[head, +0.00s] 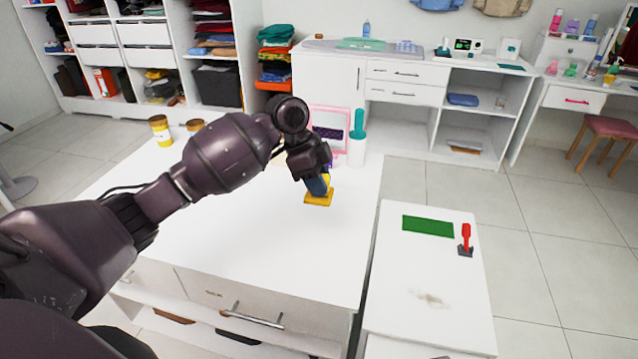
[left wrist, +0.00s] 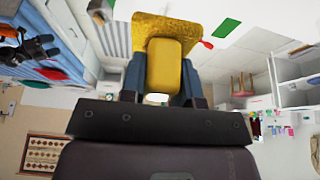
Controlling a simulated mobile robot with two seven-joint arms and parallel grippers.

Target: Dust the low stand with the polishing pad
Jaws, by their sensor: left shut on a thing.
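My left gripper (head: 317,184) is shut on the yellow polishing pad (head: 318,200), above the right part of the large white table. I cannot tell whether the pad touches that tabletop. In the left wrist view, the pad's yellow grip (left wrist: 164,68) sits between the blue fingers, with its flat base beyond. The low stand (head: 400,270) is the lower white unit to the right of the table. A brownish dust smudge (head: 429,298) lies on its top, near the front. The pad is apart from the stand. My right gripper does not show.
On the stand lie a green mat (head: 428,226) and an upright red-handled item (head: 466,238). The white table (head: 250,235) carries a yellow jar (head: 160,130), a pink-framed item (head: 329,128) and a white and teal bottle (head: 357,142). A narrow gap separates table and stand.

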